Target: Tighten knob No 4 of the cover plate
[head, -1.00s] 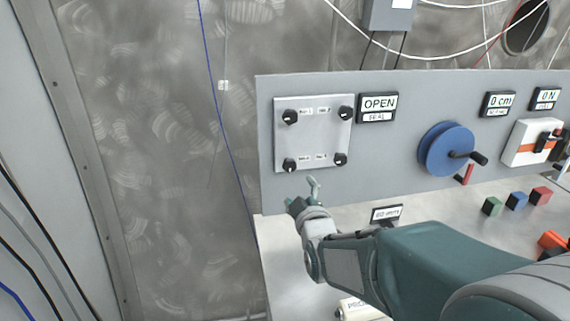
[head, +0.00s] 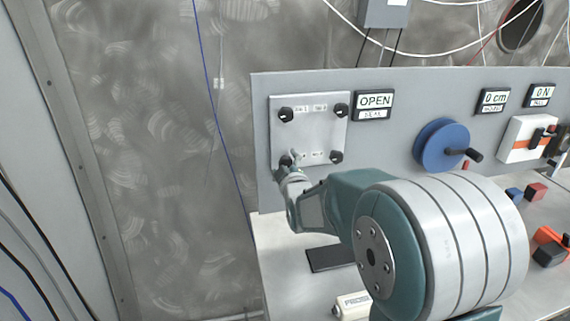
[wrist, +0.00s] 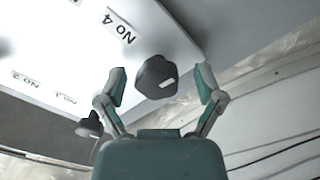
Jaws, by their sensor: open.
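The grey cover plate (head: 310,130) with black knobs at its corners is on the upright panel. In the wrist view, knob No 4 (wrist: 156,78) is a dark knob with a white mark, beside its label "No 4" (wrist: 119,26). My gripper (wrist: 160,88) is open, with one finger on either side of this knob; I cannot tell whether they touch it. In the head view, my gripper (head: 290,161) is at the plate's lower left corner and partly hides the knob there. Another knob (wrist: 90,126) is left of my left finger in the wrist view.
A display reading "OPEN" (head: 374,101) is right of the plate. A blue handwheel (head: 440,145) and a white switch box (head: 528,139) are farther right. A black flat thing (head: 330,258) and a white cylinder (head: 353,305) lie on the bench below my arm.

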